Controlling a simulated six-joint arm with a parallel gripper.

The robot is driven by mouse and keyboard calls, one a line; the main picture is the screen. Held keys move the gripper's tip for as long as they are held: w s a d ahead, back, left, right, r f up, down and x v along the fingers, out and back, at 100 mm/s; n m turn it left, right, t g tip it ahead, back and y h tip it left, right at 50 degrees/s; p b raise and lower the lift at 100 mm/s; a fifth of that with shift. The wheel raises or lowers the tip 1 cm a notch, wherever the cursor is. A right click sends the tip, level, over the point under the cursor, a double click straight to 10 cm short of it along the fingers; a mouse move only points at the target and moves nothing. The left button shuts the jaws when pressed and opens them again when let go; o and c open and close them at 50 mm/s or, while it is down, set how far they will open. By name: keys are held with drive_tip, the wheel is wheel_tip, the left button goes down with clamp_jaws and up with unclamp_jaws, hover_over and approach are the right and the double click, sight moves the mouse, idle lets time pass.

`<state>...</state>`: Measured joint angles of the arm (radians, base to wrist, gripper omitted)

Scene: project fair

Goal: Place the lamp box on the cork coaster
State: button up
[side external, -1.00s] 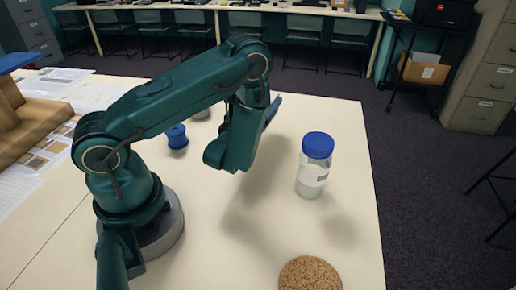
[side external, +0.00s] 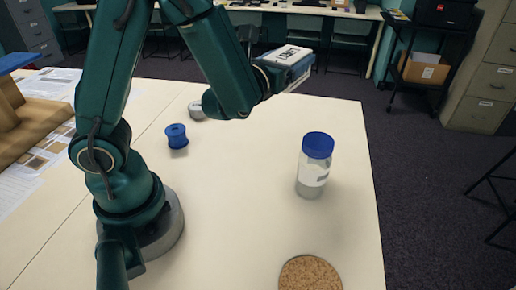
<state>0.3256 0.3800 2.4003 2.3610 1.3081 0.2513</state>
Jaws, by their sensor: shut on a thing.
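The lamp box (side external: 293,56), a small box with a white printed top and blue-grey sides, is held up in the air above the far part of the table. My gripper (side external: 268,76) is shut on it; the fingers are mostly hidden by the arm and the box. The cork coaster (side external: 310,275), a round brown speckled disc, lies on the table at the bottom of the view, cut off by the frame edge. Its visible surface is empty. The box is far behind the coaster and well apart from it.
A clear jar with a blue lid (side external: 315,165) stands between the box and the coaster. A blue spool (side external: 177,136) and a small pale round thing (side external: 197,109) are left of the jar. Papers (side external: 45,165) lie at left. The table's middle is clear.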

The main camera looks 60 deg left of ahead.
drive_tip(key=s+d+r+m+t+h, duration=0.2)
drive_tip(key=d+r+m+h, duration=0.45)
drive_tip(key=d, duration=0.65)
drive_tip(key=s+a+f+n+g+y, duration=0.8)
drive_tip(key=s+a+f+n+y, duration=0.15)
drive_tip(key=f+n+y, duration=0.35)
drive_tip(key=s+d+f+n+g, duration=0.2)
drive_tip(key=s+d+n+g, duration=0.1)
drive_tip(key=s+n+g, duration=0.2)
drive_tip(key=s+d+f+n+g, duration=0.2)
drive_tip(key=s+n+g, duration=0.3)
drive_tip(key=g, duration=0.5)
drive_tip(key=s+d+f+n+g, duration=0.2)
drive_tip(key=s+d+n+g, duration=0.2)
drive_tip(key=s+n+g, duration=0.1)
drive_tip(key=shift+s+g+h, duration=0.25)
drive_tip(key=shift+s+g, duration=0.45)
drive_tip(key=shift+g, duration=0.5)
drive_tip(key=s+d+r+n+g+h, duration=0.2)
drive_tip(key=s+d+n+g+h, duration=0.2)
drive_tip(key=d+n+g+h, duration=0.5)
wheel_tip(320, 180, up, 3)
drive_tip(key=n+t+h, duration=1.9)
drive_tip(key=t+h, duration=0.2)
drive_tip(key=h, duration=0.1)
hover_over(335, 276)
wheel_tip(335, 276, down, 5)
drive_tip(key=shift+r, duration=0.15)
drive_tip(key=shift+f, duration=2.3)
